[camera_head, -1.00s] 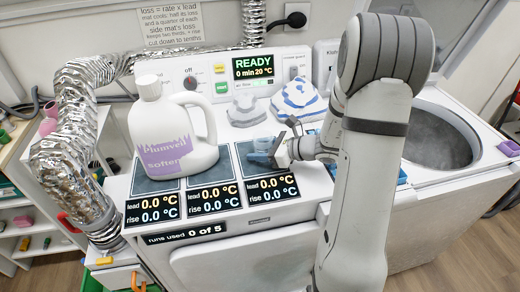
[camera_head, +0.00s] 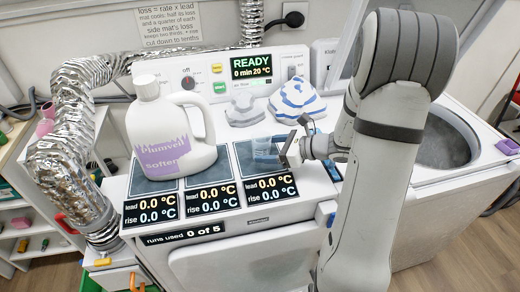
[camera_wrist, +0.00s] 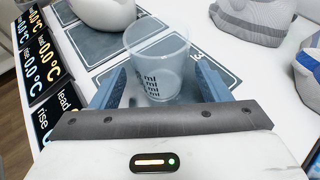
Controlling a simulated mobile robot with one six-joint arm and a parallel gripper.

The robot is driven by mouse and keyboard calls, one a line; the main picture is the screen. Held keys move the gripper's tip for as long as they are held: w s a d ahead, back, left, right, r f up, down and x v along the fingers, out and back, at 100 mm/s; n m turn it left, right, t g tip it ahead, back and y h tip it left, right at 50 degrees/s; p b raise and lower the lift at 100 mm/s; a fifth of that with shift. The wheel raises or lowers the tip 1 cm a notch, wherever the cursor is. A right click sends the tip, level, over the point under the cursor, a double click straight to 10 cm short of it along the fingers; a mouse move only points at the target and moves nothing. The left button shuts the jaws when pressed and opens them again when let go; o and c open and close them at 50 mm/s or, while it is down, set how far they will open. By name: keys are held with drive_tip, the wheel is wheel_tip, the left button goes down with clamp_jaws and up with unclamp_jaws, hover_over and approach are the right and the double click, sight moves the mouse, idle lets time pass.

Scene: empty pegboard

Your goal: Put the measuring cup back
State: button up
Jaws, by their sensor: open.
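The measuring cup (camera_wrist: 158,58) is clear, with dark "ml" marks. It stands upright on the third dark mat (camera_wrist: 216,72), the right-hand of the row on the white machine top. In the head view the cup (camera_head: 264,152) is faint and partly covered by my gripper (camera_head: 291,148). In the wrist view my gripper (camera_wrist: 165,78) is open, its blue fingers on either side of the cup's lower part. Gaps show between the cup and the fingers, so I see no grip on it.
A white softener jug (camera_head: 168,135) stands on the left mat, left of an empty middle mat (camera_head: 210,166). A grey folded cloth (camera_head: 244,110) and a blue-striped cloth (camera_head: 297,100) lie behind the mats. A silver duct (camera_head: 65,160) runs along the left side.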

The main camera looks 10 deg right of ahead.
drive_tip(key=v, duration=0.7)
drive_tip(key=shift+s+d+r, duration=0.15)
drive_tip(key=shift+d, duration=0.1)
drive_tip(key=shift+s+r, duration=0.15)
drive_tip(key=shift+s, duration=0.05)
drive_tip(key=s+a+n+g+h, duration=0.1)
drive_tip(key=s+a+n+g, duration=0.1)
drive_tip(key=a+n, duration=0.1)
drive_tip(key=s+a+r+n+g, duration=0.1)
drive_tip(key=s+a+n+g, duration=0.1)
drive_tip(key=s+a+n, duration=0.1)
drive_tip(key=s+a+n+g+h, duration=0.1)
drive_tip(key=s+a+n+g, duration=0.1)
drive_tip(key=s+a+n, duration=0.1)
drive_tip(key=shift+s+r+n+h, duration=0.25)
drive_tip(key=shift+r+n+h, duration=0.1)
drive_tip(key=shift+n, duration=0.35)
drive_tip(key=s+d+r+n+h, duration=0.1)
drive_tip(key=s+r+n+h, duration=0.2)
drive_tip(key=s+n+h, duration=0.5)
drive_tip(key=n, duration=0.6)
drive_tip(key=shift+s+r+n+t, duration=0.25)
drive_tip(key=shift+s+n+t, duration=0.05)
drive_tip(key=shift+s+t, duration=0.1)
drive_tip(key=shift+d, duration=0.15)
drive_tip(key=shift+c, duration=0.3)
